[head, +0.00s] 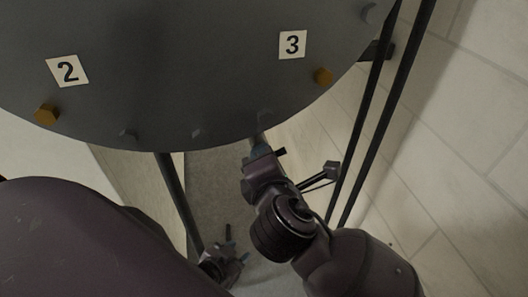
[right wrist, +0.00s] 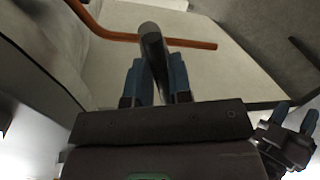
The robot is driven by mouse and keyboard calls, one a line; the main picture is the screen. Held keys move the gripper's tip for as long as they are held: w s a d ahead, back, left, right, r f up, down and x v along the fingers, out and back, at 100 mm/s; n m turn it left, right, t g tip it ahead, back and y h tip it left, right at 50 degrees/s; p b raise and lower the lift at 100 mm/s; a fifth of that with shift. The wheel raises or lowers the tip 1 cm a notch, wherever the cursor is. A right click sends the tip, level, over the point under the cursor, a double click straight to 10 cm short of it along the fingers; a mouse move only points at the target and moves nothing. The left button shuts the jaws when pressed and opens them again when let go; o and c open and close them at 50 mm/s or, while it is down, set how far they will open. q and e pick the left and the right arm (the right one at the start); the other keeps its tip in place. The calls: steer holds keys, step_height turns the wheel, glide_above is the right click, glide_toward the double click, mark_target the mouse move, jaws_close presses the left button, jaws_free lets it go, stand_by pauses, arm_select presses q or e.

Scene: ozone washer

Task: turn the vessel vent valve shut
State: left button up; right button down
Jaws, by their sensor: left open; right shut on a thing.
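The large dark grey vessel (head: 200,90) fills the top of the head view. My right gripper (head: 259,148) is at its lower edge, with its fingertips partly hidden. In the right wrist view, its blue fingers (right wrist: 157,82) are shut on a dark round bar (right wrist: 152,42), which looks like a valve handle. The body of the vent valve is not clear in either view. My left gripper (head: 228,245) is low down, open and empty, apart from the vessel. It also shows at the right of the right wrist view (right wrist: 292,120).
Number plates 2 (head: 67,71) and 3 (head: 292,44) and brass bolts (head: 322,76) are on the vessel. Dark posts (head: 385,105) stand before the tiled wall (head: 460,150) at right. An orange-brown pipe (right wrist: 190,43) runs behind the bar. A dark leg (head: 178,200) stands beside my left gripper.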

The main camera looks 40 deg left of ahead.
steer(key=shift+m+g+y+p, duration=0.4)
steer(key=shift+m+g+p, duration=0.25)
steer(key=shift+m, duration=1.25)
steer(key=shift+f, duration=0.1)
steer(key=c, duration=1.1)
jaws_free()
steer(key=shift+o, duration=0.2)
steer(key=b+v, duration=0.1)
steer(key=v, duration=0.9)
steer(key=shift+s+d, duration=0.25)
